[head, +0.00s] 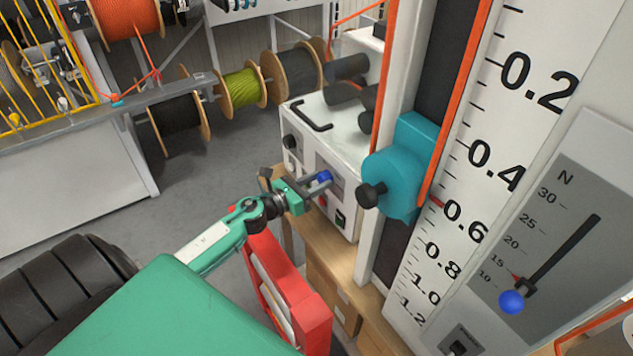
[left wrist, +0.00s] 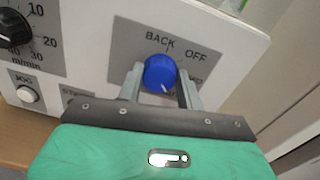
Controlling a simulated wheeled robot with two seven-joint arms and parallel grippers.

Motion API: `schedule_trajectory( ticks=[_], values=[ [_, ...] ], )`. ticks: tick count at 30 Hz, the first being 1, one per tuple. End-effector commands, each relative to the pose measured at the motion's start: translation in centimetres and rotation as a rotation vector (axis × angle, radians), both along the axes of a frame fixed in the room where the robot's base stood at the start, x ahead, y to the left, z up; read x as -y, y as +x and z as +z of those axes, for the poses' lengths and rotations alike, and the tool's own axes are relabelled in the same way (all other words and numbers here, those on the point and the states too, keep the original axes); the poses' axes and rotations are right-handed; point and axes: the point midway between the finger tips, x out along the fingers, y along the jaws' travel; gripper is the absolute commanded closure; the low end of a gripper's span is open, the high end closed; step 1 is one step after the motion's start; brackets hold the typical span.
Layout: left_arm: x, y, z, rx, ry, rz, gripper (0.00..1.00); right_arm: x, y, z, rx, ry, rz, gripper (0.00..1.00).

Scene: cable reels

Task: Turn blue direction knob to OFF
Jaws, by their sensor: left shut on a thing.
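The blue direction knob (head: 324,177) sits on the front of a white control box (head: 338,135). In the left wrist view the knob (left wrist: 160,71) shows close up on a grey plate with BACK and OFF printed above it. A third label to its right is partly hidden by a finger. A small white mark shows near the knob's lower edge, toward the lower right. My left gripper (head: 317,184) is shut on the knob, one finger on each side in the left wrist view. My right gripper is not in view.
A black speed dial (left wrist: 12,30) and a white JOG button (left wrist: 27,94) sit left of the knob. A teal block with a black knob (head: 393,170) stands right of the box. A red frame (head: 290,290) stands below my left arm.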

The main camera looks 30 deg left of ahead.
Motion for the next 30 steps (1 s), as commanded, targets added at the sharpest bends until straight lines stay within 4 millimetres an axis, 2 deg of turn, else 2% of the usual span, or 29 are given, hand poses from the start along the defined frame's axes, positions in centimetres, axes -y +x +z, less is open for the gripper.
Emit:
schedule_trajectory(
  ticks=[10, 30],
  values=[
    [-0.1, 0.1, 0.2, -0.079, -0.189, -0.001, 0.86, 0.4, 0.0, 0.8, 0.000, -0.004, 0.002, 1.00],
    [-0.4, 0.2, 0.1, -0.322, -0.777, 0.002, 0.86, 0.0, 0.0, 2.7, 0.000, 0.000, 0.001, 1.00]
  ],
)
